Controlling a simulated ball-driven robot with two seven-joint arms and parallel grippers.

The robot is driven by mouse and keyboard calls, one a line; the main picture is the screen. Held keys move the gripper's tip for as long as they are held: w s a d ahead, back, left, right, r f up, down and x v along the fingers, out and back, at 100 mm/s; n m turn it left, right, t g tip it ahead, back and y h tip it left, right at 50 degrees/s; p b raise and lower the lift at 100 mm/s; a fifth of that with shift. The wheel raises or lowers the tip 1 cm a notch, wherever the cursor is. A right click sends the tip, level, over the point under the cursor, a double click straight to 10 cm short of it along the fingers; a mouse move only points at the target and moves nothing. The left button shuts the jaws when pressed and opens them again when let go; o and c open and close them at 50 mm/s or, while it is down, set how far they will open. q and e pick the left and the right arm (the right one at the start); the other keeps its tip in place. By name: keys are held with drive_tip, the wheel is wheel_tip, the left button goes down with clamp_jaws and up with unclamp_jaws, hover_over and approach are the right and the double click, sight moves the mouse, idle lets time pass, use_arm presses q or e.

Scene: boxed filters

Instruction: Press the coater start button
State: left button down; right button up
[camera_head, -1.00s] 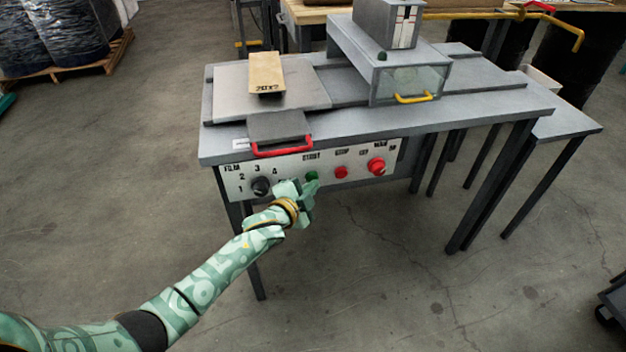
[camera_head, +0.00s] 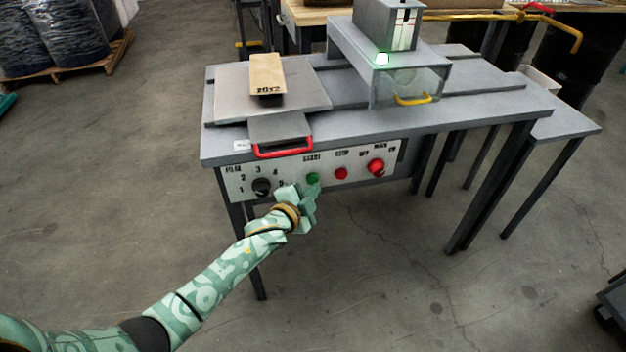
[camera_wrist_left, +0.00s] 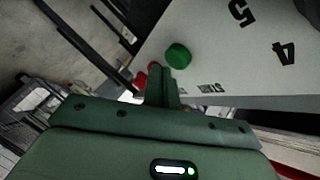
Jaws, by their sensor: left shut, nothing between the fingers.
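The coater's white control panel (camera_head: 213,184) is on the front of a grey table. The green start button (camera_head: 313,179) sits on it, left of a small red button (camera_head: 341,173) and a larger red button (camera_head: 376,167). My left gripper (camera_head: 312,192) is shut and empty, just in front of and below the green button. In the left wrist view the green button (camera_wrist_left: 178,56) stands clear beyond the shut fingertips (camera_wrist_left: 159,72), with a gap of panel visible beside it. A lamp (camera_head: 382,58) on the coater's hood glows bright green-white. My right gripper is not in view.
A black selector knob (camera_head: 262,187) is on the panel's left. A red handle (camera_head: 283,149) juts from the table front above the panel. A box (camera_head: 266,74) marked 20x2 lies on the grey plate. Floor in front of the table is clear.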

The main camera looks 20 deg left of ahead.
use_arm(q)
drive_tip(key=shift+s+d, duration=0.1)
drive_tip(key=shift+s, duration=0.05)
drive_tip(key=shift+s, duration=0.1)
drive_tip(key=s+d+p, duration=0.1)
drive_tip(key=s, duration=0.1)
drive_tip(key=s+d, duration=0.1)
drive_tip(key=s, duration=0.1)
drive_tip(key=shift+d+p, duration=0.4)
idle(0.8)
